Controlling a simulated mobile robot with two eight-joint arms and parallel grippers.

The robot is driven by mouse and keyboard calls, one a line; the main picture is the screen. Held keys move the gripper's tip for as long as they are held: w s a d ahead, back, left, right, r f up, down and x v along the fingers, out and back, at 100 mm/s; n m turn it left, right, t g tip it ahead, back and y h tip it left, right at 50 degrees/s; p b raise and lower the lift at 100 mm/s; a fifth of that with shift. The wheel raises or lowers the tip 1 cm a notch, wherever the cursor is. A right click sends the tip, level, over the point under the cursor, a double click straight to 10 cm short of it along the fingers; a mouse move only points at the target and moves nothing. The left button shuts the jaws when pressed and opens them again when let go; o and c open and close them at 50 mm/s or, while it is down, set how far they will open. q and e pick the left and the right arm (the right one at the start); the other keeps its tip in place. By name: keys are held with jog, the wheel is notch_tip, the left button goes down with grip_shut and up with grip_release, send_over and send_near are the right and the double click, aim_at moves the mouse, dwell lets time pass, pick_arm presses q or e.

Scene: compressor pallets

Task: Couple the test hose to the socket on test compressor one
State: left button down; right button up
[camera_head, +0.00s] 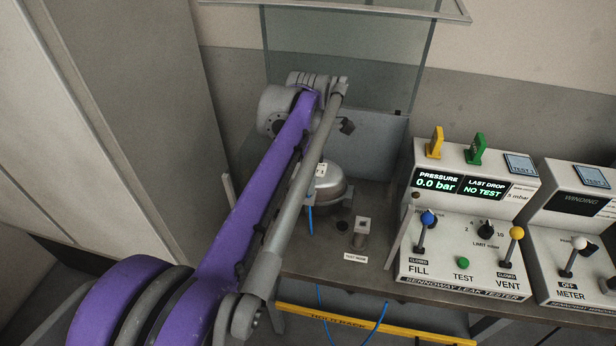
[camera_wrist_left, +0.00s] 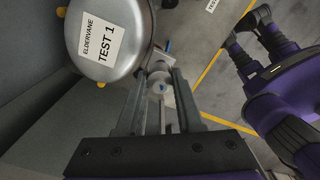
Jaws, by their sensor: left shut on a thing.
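Test compressor one is a rounded grey metal can (camera_head: 330,190) in the test booth, partly hidden by my left arm in the head view. In the left wrist view the compressor (camera_wrist_left: 85,75) fills the upper left, with a label reading "ELDERVANE TEST 1". My left gripper (camera_wrist_left: 160,92) is shut on a pale round hose coupling (camera_wrist_left: 158,86), just beside the compressor's edge. A bit of blue shows behind the coupling. I cannot tell whether the coupling touches the socket. The blue test hose (camera_head: 310,221) hangs below the compressor in the head view, where my arm hides the gripper.
A small post (camera_head: 362,228) stands by a "TEST HOSE" label (camera_head: 356,258) on the bench. The leak tester (camera_head: 460,240) stands to the right, reading 0.0 bar and NO TEST. A clear panel (camera_head: 345,50) is raised above the booth. A yellow rail (camera_head: 400,328) runs below.

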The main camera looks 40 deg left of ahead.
pick_arm(q)
jog(key=shift+f+b, duration=0.55)
jog(key=shift+f, duration=0.45)
jog(key=shift+c, duration=2.3)
grip_release()
notch_tip(320, 180, up, 11)
jog(key=shift+f+p, duration=0.1)
jog(key=shift+p, duration=0.5)
